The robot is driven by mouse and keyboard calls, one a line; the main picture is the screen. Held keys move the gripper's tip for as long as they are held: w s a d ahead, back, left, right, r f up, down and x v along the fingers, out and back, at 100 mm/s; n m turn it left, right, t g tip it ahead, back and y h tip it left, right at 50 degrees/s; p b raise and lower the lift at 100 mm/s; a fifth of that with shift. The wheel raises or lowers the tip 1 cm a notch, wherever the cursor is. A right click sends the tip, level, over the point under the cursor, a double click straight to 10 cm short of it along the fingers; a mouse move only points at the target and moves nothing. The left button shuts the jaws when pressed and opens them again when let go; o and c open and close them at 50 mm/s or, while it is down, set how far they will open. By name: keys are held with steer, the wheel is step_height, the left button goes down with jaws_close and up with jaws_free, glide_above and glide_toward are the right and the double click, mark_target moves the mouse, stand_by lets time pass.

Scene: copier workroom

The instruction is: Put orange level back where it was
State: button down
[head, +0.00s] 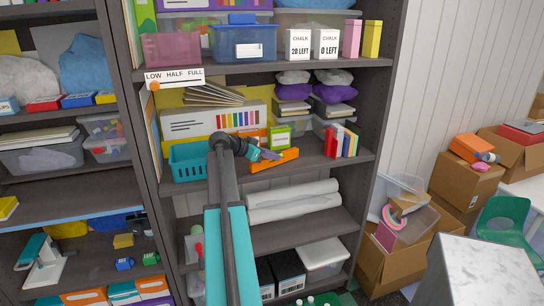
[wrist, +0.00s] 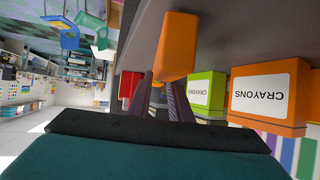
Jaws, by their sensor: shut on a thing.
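The orange level (head: 288,157) is a short orange bar at the front edge of the middle shelf (head: 330,154), tilted in the head view. My gripper (head: 268,155) is shut on it, with the fingers across its middle. In the wrist view the orange level (wrist: 176,48) shows large at the fingertips of my gripper (wrist: 172,85). I cannot tell whether the level touches the shelf or is held just clear of it.
Behind the level stand a green crayon box (head: 279,135) and an orange crayon box (wrist: 268,95). A teal basket (head: 188,161) is to the left. A sign reading LOW HALF FULL (head: 174,77) is on the shelf edge above.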

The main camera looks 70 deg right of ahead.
steer(key=shift+f+b, duration=0.25)
steer(key=shift+b, duration=0.1)
steer(key=c, duration=1.5)
jaws_free()
steer(key=shift+c, duration=0.2)
steer(key=shift+o, duration=0.4)
steer(key=shift+o, duration=1.3)
steer(key=b+v, duration=0.2)
steer(key=v, duration=1.1)
steer(key=shift+w+a, duration=0.15)
steer(key=shift+a, duration=0.2)
